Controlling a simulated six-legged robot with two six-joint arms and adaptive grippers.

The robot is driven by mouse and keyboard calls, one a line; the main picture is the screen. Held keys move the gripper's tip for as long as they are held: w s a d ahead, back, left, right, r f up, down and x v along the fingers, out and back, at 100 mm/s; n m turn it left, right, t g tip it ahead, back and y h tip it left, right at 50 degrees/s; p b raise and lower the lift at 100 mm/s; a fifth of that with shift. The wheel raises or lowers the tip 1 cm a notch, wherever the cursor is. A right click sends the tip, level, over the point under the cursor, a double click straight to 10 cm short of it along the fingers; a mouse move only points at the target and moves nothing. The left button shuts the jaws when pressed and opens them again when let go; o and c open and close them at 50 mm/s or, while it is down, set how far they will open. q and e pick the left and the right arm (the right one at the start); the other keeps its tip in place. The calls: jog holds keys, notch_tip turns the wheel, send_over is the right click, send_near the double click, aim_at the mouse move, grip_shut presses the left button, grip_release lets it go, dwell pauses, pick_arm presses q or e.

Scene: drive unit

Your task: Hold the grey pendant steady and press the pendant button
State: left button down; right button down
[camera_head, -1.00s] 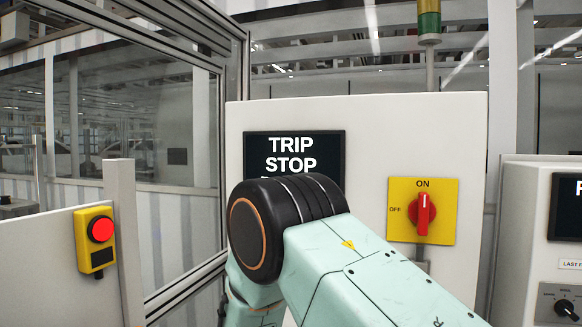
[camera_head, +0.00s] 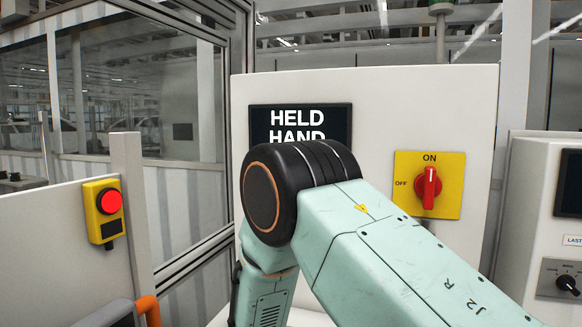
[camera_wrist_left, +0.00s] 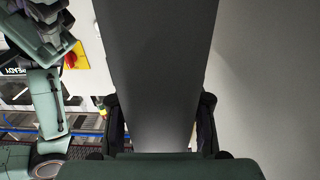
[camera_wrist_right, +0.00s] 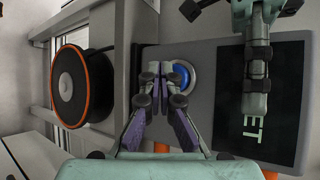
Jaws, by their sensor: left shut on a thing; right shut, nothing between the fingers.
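The grey pendant (camera_wrist_left: 160,40) fills the middle of the left wrist view, between the fingers of my left gripper (camera_wrist_left: 160,100), which is shut on it. In the right wrist view the grey pendant (camera_wrist_right: 215,60) has a dark screen (camera_wrist_right: 287,110) and a round blue button (camera_wrist_right: 183,78). My right gripper (camera_wrist_right: 162,72) is shut and empty, its tips overlapping the button's left side. I cannot tell whether they touch it. A green and dark gripper part lies across the screen. In the head view a grey and orange corner, seemingly the pendant (camera_head: 108,314), shows at the bottom left.
A white cabinet (camera_head: 370,100) stands ahead with a "HELD HAND" display (camera_head: 300,118) and a red rotary switch (camera_head: 428,187) at ON. A yellow box with a red button (camera_head: 108,203) is on the left panel. My right arm blocks the middle of the head view.

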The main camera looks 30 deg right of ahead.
jog(key=shift+s+d, duration=0.1)
jog(key=shift+s, duration=0.1)
jog(key=shift+s+d, duration=0.55)
jog(key=shift+s, duration=0.25)
jog(key=shift+s+d, duration=0.6)
jog(key=shift+s, duration=0.25)
jog(key=shift+s+d, duration=0.55)
jog(key=shift+s, duration=0.25)
pick_arm(q)
jog(key=c, duration=0.7)
grip_release()
